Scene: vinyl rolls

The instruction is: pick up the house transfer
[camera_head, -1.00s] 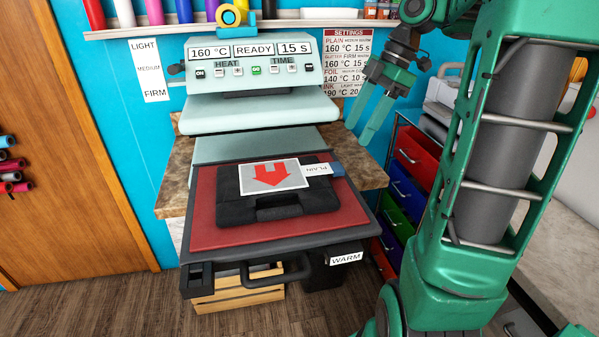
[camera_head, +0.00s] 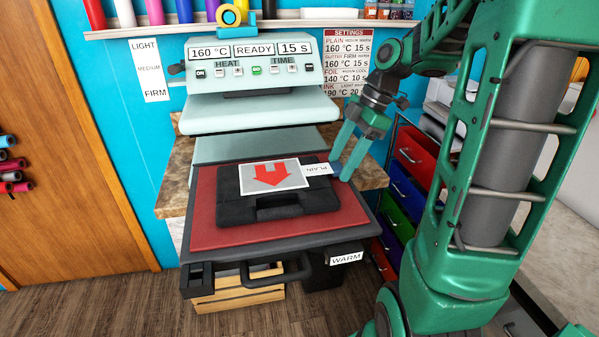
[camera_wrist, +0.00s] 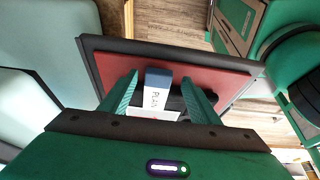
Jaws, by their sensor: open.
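A white tag marked PLAIN (camera_head: 317,169) with a blue end (camera_head: 333,169) sticks out from the transfer's right side. My gripper (camera_head: 341,165) is open at that blue end, pointing down. In the wrist view, its fingers stand on either side of the blue end (camera_wrist: 158,78) and the PLAIN tag. I cannot tell whether they touch it. The gripper body hides most of the transfer there.
The heat press's pale upper plate (camera_head: 262,110) stands raised behind the pad, its panel reading READY. A marble counter (camera_head: 366,176) and coloured drawers (camera_head: 405,190) are at the right. A handle (camera_head: 275,274) and a WARM sign (camera_head: 346,258) are at the front.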

